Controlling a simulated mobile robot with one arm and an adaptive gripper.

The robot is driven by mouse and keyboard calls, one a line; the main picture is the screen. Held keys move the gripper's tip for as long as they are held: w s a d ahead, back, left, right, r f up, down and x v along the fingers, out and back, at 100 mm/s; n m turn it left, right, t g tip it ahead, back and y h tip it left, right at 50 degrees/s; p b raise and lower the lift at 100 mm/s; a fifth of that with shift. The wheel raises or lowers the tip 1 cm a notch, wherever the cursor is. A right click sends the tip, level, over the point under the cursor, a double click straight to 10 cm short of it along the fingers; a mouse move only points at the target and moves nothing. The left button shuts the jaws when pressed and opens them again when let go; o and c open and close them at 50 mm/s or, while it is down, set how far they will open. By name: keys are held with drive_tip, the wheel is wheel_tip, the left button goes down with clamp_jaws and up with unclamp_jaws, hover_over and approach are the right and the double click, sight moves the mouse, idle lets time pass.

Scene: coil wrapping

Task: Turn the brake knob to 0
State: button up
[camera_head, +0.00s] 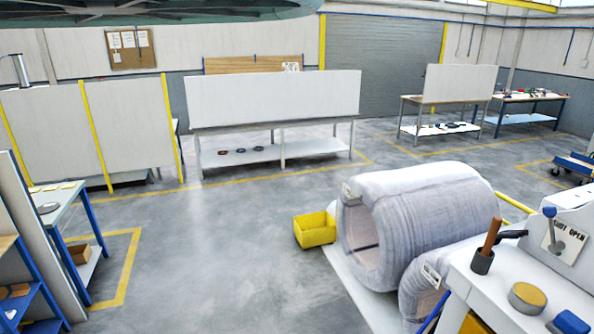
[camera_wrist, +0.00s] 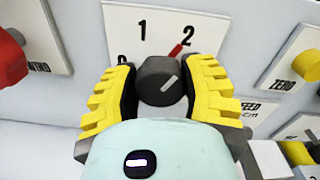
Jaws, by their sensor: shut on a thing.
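The brake knob (camera_wrist: 160,82) is dark and round, with a white line on its face. It stands in front of a white dial plate (camera_wrist: 158,30) in the wrist view. A red pointer behind it slants up and right, close to the 2. The 1 is above the knob, and the mark at the left is mostly hidden by a finger. My gripper (camera_wrist: 158,88) has yellow ribbed fingers with dark inner pads, shut on the knob from both sides. I cannot make out the knob or my gripper in the head view.
A red knob (camera_wrist: 8,60) is left of the dial; a yellow ZERO button (camera_wrist: 308,65) is right. In the head view, a shut/open lever (camera_head: 550,228), a wooden-handled tool (camera_head: 488,245) and wrapped coils (camera_head: 415,215) are at the right. The floor at left centre is clear.

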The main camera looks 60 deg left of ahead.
drive_tip(key=c, duration=0.4)
